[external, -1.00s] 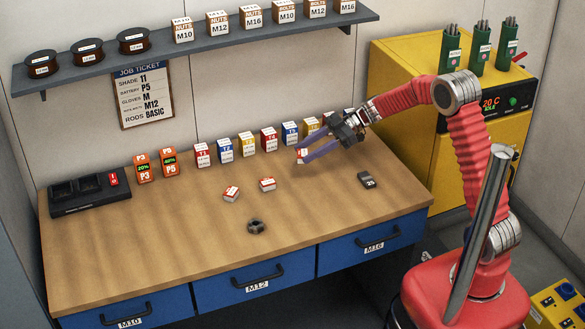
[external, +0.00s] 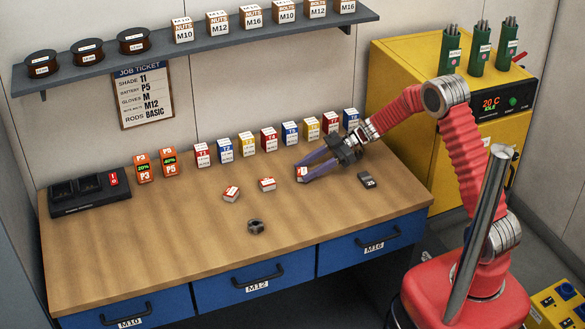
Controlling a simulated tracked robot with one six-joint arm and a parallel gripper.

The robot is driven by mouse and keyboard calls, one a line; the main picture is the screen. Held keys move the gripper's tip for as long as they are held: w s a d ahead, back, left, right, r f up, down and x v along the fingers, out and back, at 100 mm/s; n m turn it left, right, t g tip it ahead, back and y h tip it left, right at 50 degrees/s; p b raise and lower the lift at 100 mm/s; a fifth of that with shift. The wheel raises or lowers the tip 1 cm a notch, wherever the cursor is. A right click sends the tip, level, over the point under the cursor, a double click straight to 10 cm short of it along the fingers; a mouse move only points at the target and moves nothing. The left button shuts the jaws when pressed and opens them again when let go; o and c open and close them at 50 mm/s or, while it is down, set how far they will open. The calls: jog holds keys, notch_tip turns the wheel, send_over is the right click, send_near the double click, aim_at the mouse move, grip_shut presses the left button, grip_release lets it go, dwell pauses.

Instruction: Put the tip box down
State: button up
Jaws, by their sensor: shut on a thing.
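My gripper (external: 303,173) has long purple-blue fingers and is shut on a small red-and-white tip box (external: 301,172). The fingers hide part of this box. It is low over the right half of the bench, in front of the row of upright boxes. I cannot tell whether it touches the bench top. Two similar small red-and-white boxes lie on the bench to its left: one close by (external: 267,184) and one further left (external: 231,194).
The wooden bench (external: 150,250) holds upright coloured boxes (external: 247,145) along the back, a charger (external: 90,194) and two orange batteries (external: 160,164) at left. A dark nut-like part (external: 256,226) lies in front. A small dark block (external: 366,180) lies right of my gripper.

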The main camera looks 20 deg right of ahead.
jog(key=shift+f, duration=0.1)
jog(key=o, duration=1.1)
jog(key=shift+v, duration=3.85)
